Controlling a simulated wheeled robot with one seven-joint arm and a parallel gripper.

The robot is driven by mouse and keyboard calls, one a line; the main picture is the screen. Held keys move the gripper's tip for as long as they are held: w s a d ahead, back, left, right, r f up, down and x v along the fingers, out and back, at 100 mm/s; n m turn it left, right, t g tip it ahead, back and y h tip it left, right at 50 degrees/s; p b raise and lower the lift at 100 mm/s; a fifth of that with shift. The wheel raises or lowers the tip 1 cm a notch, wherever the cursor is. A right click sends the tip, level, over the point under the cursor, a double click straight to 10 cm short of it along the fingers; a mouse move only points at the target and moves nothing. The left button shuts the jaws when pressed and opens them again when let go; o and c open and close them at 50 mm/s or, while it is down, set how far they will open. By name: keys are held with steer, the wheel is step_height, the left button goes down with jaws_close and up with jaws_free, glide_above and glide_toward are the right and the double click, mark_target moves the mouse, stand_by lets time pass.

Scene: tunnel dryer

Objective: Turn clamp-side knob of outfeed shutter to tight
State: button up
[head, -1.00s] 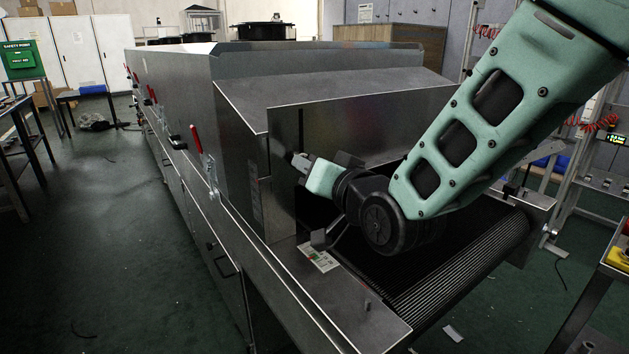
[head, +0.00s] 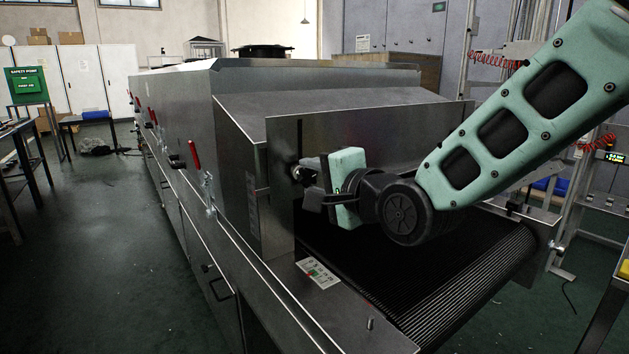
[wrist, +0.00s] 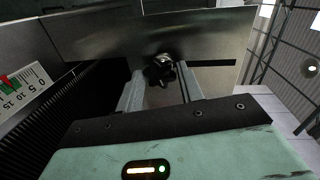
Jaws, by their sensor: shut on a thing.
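The outfeed shutter (head: 400,128) is an upright metal plate across the dryer's outlet. In the wrist view the shutter plate (wrist: 95,38) has a dark horizontal slot, with a black lobed knob (wrist: 160,70) on a bright stud in front of it. My gripper (wrist: 158,84) has one grey finger on each side of the knob and is shut on it. In the head view my gripper (head: 303,174) reaches the shutter's left end from the front. The knob is mostly hidden there, and its tightness cannot be read.
A scale label (head: 318,273) with red and green marks lies on the conveyor's side rail, below my gripper. The dark conveyor belt (head: 455,285) runs out under my arm. Red-handled toggle clamps (head: 195,156) line the dryer's left side. The floor at left is open.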

steer(key=shift+d+m+p, duration=0.1)
steer(key=shift+m+p, duration=0.25)
steer(key=shift+m, duration=0.95)
steer(key=o, duration=1)
